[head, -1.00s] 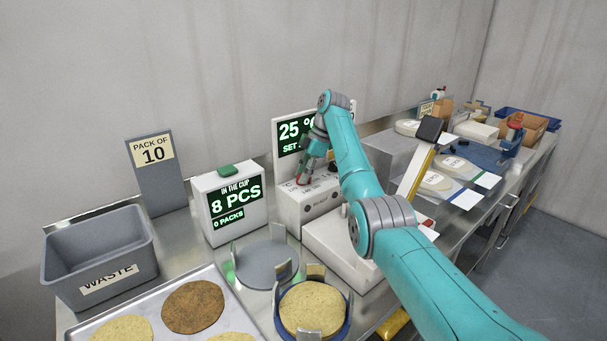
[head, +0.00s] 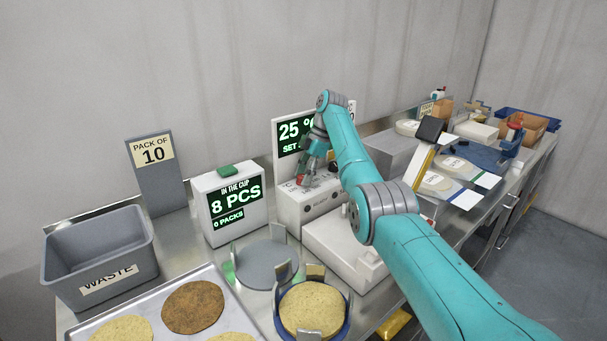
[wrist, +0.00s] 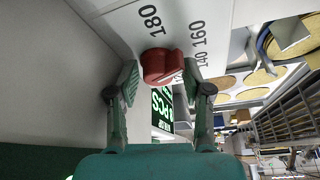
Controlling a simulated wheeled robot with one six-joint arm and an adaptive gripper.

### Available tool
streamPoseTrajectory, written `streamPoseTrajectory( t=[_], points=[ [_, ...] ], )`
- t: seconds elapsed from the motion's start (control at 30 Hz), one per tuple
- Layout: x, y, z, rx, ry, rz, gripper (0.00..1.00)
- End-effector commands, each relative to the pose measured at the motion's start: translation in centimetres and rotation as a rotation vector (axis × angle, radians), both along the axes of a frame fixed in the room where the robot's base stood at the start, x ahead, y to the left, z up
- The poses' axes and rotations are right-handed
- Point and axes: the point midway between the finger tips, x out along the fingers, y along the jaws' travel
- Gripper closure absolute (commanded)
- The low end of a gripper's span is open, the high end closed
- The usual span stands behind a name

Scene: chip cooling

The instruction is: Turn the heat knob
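The red heat knob (wrist: 162,65) is on the white face of the heater box, beside the printed numbers 180, 160 and 140 in the wrist view. It also shows as a small red spot in the head view (head: 301,179). My gripper (wrist: 159,82) has its fingers spread, one on each side of the knob. A gap shows on the left side; the right finger is very close to the knob, and contact is unclear. In the head view my gripper (head: 311,174) is at the box front. The display (head: 294,134) reads 25 °; its setting line is partly hidden.
A white counter box (head: 230,203) reading 8 PCS stands left of the heater. A grey plate (head: 265,266) and a blue cup (head: 314,309) with chips are in front. A grey waste bin (head: 98,258) is at far left.

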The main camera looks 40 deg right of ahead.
Motion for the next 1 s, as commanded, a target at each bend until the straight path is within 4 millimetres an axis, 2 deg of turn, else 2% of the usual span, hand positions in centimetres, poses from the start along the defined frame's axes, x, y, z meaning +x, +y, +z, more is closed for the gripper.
streamPoseTrajectory(
  t=[0.37,0.47,0.8,1.0],
  points=[
    [0.3,-0.1,0.7,-0.004,-0.013,-0.001,0.41],
    [0.2,-0.4,1.4,-0.004,-0.014,-0.002,0.41],
    [-0.4,-2.2,5.7,-0.002,-0.008,-0.001,0.41],
    [-0.6,-2.8,7.0,-0.001,-0.004,-0.002,0.41]
  ],
)
